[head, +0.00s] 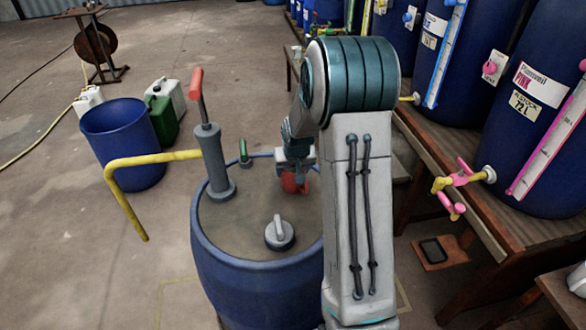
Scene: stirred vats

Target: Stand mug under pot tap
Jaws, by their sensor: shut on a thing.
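My gripper (295,175) is above the far right part of a blue drum's lid, partly hidden by my own arm. It is shut on a red mug (291,184), which shows only in part below the fingers. I cannot tell whether the mug touches the lid. No pot can be told for sure. A pink and yellow tap (459,180) sticks out from a large blue barrel at the right, well apart from my gripper.
The blue drum (220,270) carries a grey hand pump (211,160) with a yellow spout and a grey cap (279,234). A wooden bench (480,225) bears barrels at right. An open blue tub (120,145) and canisters stand at left. The left floor is mostly clear.

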